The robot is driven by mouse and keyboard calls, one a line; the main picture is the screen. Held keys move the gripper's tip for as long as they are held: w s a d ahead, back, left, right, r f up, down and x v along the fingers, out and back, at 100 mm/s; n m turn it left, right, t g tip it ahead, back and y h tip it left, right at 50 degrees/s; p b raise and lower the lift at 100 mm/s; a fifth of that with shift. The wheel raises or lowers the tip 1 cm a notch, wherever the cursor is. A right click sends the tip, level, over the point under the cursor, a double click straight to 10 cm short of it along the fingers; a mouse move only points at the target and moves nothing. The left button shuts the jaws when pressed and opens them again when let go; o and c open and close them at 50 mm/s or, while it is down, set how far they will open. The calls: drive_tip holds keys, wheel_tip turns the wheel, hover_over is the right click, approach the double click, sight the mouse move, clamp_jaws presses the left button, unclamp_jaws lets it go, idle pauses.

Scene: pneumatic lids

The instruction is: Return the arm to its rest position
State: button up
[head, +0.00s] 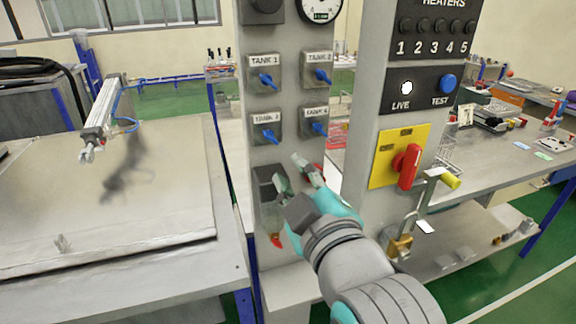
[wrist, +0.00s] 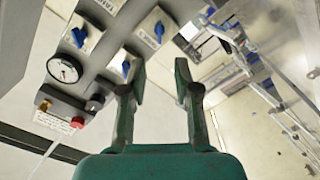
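My gripper (head: 294,172) is in front of the grey valve column (head: 290,100), below the row of the lower tank valves. In the wrist view its two green fingers (wrist: 160,80) stand apart with nothing between them. My arm reaches in from the lower right of the head view, bent and stretched toward the column. The gripper covers part of the lower column, including a dark grey box (head: 268,181) at its left. I cannot tell whether a finger touches anything there.
Blue-handled tank valves (head: 265,80) sit on the column above. A yellow plate with a red switch (head: 408,167) and a padlock (head: 400,246) are right of my arm. A lidded metal tank (head: 170,225) with a pneumatic cylinder (head: 101,108) stands left. A gauge (wrist: 65,68) shows in the wrist view.

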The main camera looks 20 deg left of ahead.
idle(0.3)
drive_tip(key=d+f+m+h, duration=0.15)
drive_tip(key=d+f, duration=0.25)
drive_tip(key=f, duration=0.5)
drive_tip(key=d+f+m+h, duration=0.1)
drive_tip(key=d+f+m, duration=0.2)
drive_tip(key=d+f, duration=0.35)
drive_tip(key=s+d+f+m+h, duration=0.1)
drive_tip(key=s+d+f+m, duration=0.2)
drive_tip(key=f, duration=0.4)
drive_tip(key=s+d+f+m+h, duration=0.1)
drive_tip(key=s+d+f+h, duration=0.1)
drive_tip(key=s+d+f, duration=0.35)
drive_tip(key=s+d+f+m+h, duration=0.2)
drive_tip(key=s+d+f+m, duration=0.3)
drive_tip(key=s+f, duration=0.5)
drive_tip(key=s+d+m+h, duration=0.2)
drive_tip(key=s+d, duration=0.2)
drive_tip(key=s, duration=1.2)
drive_tip(key=shift+s+d+r, duration=0.2)
drive_tip(key=shift+s+r, duration=0.05)
drive_tip(key=shift+m+h, duration=0.25)
